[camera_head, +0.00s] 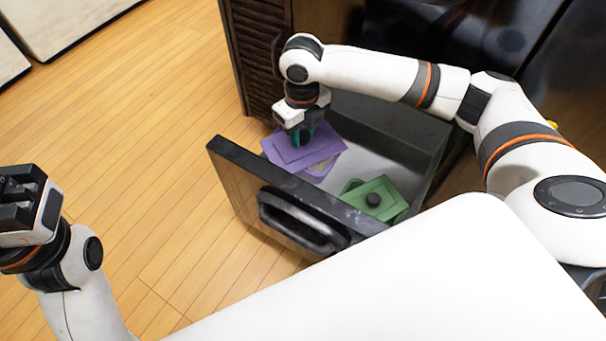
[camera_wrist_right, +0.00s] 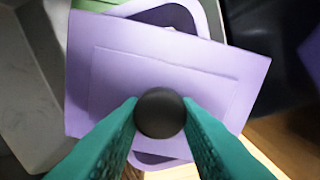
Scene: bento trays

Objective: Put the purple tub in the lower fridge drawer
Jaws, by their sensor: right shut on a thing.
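The purple tub (camera_head: 318,174) is at the left end of the open lower fridge drawer (camera_head: 285,190), with its purple lid (camera_head: 290,155) on top, turned askew to the tub. My right gripper (camera_head: 300,136) is above the lid. In the right wrist view its teal fingers (camera_wrist_right: 160,120) are shut on the lid's dark round knob (camera_wrist_right: 159,112), and the purple lid (camera_wrist_right: 110,70) fills the middle. Whether the tub rests on the drawer floor is hidden. My left gripper (camera_head: 18,200) is at the far left, away from the drawer; its fingertips are unclear.
A green tub with a green lid (camera_head: 378,194) and dark knob sits at the right end of the drawer. Bare grey drawer floor (camera_head: 352,160) shows between the tubs. The drawer's front has a dark handle (camera_head: 300,222). Wooden floor lies to the left.

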